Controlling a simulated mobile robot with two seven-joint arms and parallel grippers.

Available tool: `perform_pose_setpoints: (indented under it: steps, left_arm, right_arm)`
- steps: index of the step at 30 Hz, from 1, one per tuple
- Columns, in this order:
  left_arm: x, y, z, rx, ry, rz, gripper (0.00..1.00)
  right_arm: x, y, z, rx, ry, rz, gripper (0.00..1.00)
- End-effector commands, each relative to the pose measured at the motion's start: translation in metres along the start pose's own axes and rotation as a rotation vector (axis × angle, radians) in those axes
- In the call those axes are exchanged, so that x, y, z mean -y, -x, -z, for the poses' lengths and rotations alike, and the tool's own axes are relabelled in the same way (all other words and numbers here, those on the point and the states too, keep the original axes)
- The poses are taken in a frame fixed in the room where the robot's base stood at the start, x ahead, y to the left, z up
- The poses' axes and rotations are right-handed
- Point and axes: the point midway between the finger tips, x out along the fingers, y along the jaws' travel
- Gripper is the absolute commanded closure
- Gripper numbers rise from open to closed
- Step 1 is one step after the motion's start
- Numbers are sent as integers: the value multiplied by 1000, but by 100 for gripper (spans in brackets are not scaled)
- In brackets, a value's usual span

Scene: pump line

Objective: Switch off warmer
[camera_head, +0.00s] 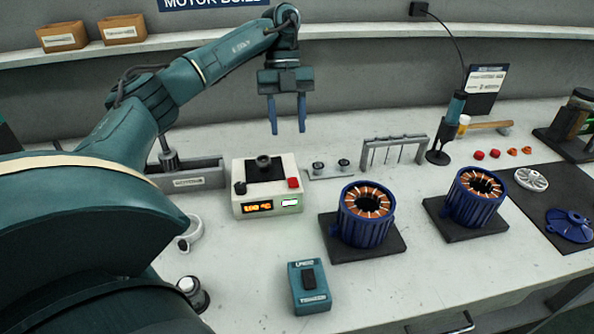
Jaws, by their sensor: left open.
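The warmer (238,210) is a white box on the bench with a dark top plate carrying a small round dark part. Its front display (258,207) is lit orange, and a small green-edged light panel (290,203) shows beside it. A red button (293,183) sits at its right end and a black knob (240,188) at its left. My left gripper (288,131) is open and empty, with its blue fingers pointing down. In the picture it hangs above and slightly right of the warmer, apart from it. My right gripper is not in view.
Two blue motor stators (366,222) (474,200) stand on dark bases to the right. A teal box with a black switch (309,287) lies in front. A metal rack (394,150) and a teal-handled tool (453,108) stand behind. The bench between the warmer and teal box is clear.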

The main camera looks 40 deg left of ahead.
Motion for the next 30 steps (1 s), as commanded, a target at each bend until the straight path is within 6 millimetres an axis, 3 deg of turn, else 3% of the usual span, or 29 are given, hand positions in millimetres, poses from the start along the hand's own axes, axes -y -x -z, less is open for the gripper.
perform_pose_setpoints:
  steps: [1, 6, 12, 19, 30]
  left_arm:
    - [0, -18, -2, -3, -2, -3, 58]
    - [0, -55, -2, -4, -4, -2, 58]
    - [0, -87, 0, -2, -3, -1, 58]
    - [1, -107, 0, -1, -4, 1, 58]
    - [1, -109, 0, -1, -4, 3, 61]
  right_arm:
    - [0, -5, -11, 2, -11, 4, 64]
    - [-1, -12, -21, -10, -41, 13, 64]
    - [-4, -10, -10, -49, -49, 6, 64]
    - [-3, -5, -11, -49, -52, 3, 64]
    - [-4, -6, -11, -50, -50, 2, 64]
